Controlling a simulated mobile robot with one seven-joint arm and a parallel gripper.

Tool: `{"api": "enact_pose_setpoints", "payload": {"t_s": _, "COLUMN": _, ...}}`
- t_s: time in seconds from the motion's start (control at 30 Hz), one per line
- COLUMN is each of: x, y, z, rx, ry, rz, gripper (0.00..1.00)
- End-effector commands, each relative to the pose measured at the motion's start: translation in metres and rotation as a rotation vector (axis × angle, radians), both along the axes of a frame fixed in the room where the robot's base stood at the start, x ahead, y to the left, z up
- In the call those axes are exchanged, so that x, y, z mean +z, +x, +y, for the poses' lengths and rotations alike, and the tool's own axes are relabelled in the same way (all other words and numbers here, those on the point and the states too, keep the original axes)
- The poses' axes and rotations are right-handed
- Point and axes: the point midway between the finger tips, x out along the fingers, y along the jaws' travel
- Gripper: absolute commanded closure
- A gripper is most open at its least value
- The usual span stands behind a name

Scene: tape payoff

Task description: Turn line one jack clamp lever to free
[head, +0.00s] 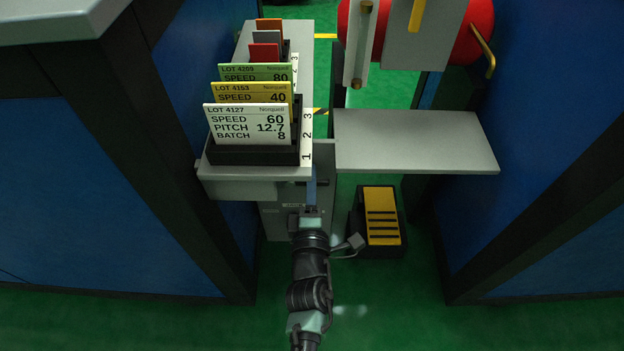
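My arm reaches up from the bottom centre, and my gripper (311,212) is just below the front edge of the grey card shelf. Its fingers are too small and dark to tell apart, so I cannot tell whether it is open or holds anything. At the top right is a red drum (474,32) behind a grey plate. A brass bent lever (487,50) shows at its right and a yellow bar (416,14) at the top. No label shows which is the line one jack clamp lever. My gripper is apart from both.
A grey shelf (303,178) holds several upright cards, including a white LOT 4127 card (250,124). A bare grey shelf (415,140) is to the right. A yellow-topped pedal (381,215) stands on the green floor. Blue-panelled cabinets flank both sides.

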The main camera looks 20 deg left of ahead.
Motion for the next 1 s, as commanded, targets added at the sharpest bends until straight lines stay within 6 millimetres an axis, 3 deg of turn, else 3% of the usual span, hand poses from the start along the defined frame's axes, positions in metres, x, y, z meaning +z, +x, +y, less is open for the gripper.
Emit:
{"api": "enact_pose_setpoints", "payload": {"t_s": 0.03, "x": 0.000, "y": 0.000, "z": 0.000, "rx": 0.000, "ry": 0.001, "rz": 0.000, "gripper": 0.60}}
{"api": "enact_pose_setpoints", "payload": {"t_s": 0.1, "x": 0.000, "y": 0.000, "z": 0.000, "rx": 0.000, "ry": 0.002, "rz": 0.001, "gripper": 0.50}}
{"api": "enact_pose_setpoints", "payload": {"t_s": 0.5, "x": 0.001, "y": -0.007, "z": -0.002, "rx": -0.001, "ry": 0.004, "rz": 0.001, "gripper": 0.50}}
{"api": "enact_pose_setpoints", "payload": {"t_s": 0.67, "x": 0.003, "y": -0.031, "z": -0.009, "rx": -0.001, "ry": 0.005, "rz": 0.005, "gripper": 0.50}}
{"api": "enact_pose_setpoints", "payload": {"t_s": 1.0, "x": 0.002, "y": -0.098, "z": -0.029, "rx": -0.002, "ry": 0.004, "rz": 0.004, "gripper": 0.50}}
